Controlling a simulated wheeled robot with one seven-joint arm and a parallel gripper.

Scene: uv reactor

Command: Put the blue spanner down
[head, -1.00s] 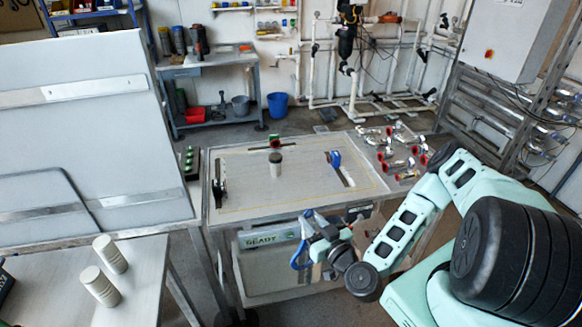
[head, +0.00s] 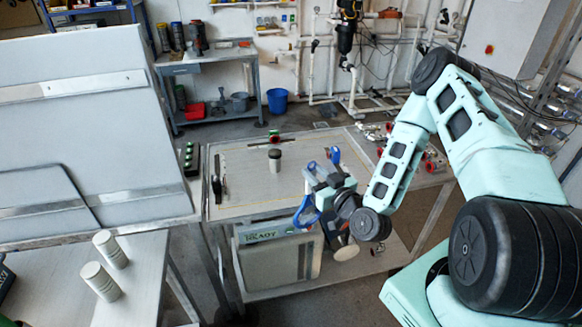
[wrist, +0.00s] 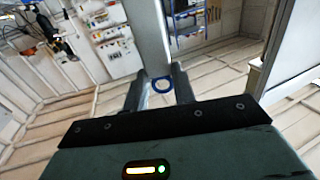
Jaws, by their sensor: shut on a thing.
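My gripper (head: 312,180) is shut on the blue spanner (head: 301,216) at the front right edge of the workbench (head: 245,204). The spanner shows as a curved blue shape below and left of the fingers. The spanner appears held clear of the bench top.
Another blue item (head: 335,155) lies on the bench behind my gripper. A dark-lidded cylinder (head: 275,164) stands mid-bench, and a black tool (head: 217,188) is at the left. Red-ended fittings (head: 432,160) crowd the right. The bench's front middle is clear.

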